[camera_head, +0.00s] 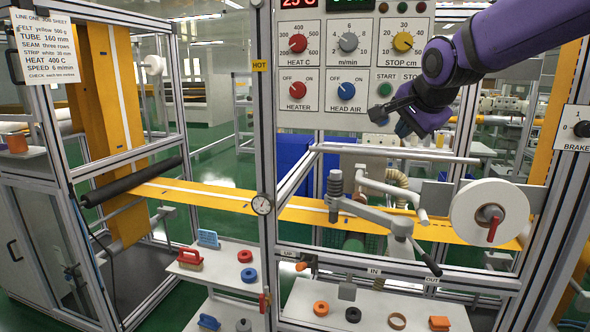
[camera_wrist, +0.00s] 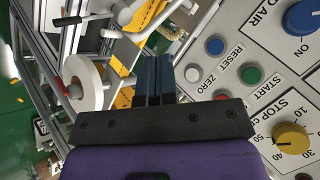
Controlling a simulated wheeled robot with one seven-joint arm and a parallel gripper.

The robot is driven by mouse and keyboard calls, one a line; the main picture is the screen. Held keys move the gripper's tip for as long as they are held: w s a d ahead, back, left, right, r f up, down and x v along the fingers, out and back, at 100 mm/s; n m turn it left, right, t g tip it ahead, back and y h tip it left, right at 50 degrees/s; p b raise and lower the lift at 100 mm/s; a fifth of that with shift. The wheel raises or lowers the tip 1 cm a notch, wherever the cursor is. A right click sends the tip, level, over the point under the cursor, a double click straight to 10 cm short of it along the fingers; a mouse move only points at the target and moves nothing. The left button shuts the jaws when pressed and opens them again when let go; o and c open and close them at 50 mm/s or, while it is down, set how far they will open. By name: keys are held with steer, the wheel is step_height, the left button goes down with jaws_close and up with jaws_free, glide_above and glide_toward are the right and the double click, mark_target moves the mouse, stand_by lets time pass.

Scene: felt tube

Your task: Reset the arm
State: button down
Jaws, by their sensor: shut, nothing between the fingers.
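My arm reaches in from the upper right in the head view. My gripper (camera_head: 402,129) hangs in front of the lower right part of the control panel (camera_head: 352,20), under the START button (camera_head: 385,89). In the wrist view its dark blue fingers (camera_wrist: 154,78) are together with nothing between them. The wrist view shows a blue RESET button (camera_wrist: 215,46), a white ZERO button (camera_wrist: 193,74), a green START button (camera_wrist: 251,75) and a red button (camera_wrist: 222,99) to the right of the fingers. I cannot tell whether the fingers touch the panel.
The yellow felt strip (camera_head: 205,195) runs below my gripper. A white reel (camera_head: 490,213) with a red handle stands at the right. A crank lever (camera_head: 385,218) sits left of it. Several rings and brushes lie on the low shelves (camera_head: 375,300). Metal posts frame the machine.

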steer(key=s+d+f+n+g, duration=0.1)
steer(key=s+n, duration=0.3)
steer(key=s, duration=0.5)
steer(key=s+d+f+n+g, duration=0.1)
steer(key=s+f+n, duration=0.3)
steer(key=s, duration=0.6)
steer(key=s+d+f+n+g, duration=0.1)
steer(key=s+d+f+n, duration=0.2)
steer(key=s, duration=0.7)
steer(key=shift+d+n+g, duration=0.2)
steer(key=shift+n+g, duration=0.2)
steer(key=shift+n, duration=0.1)
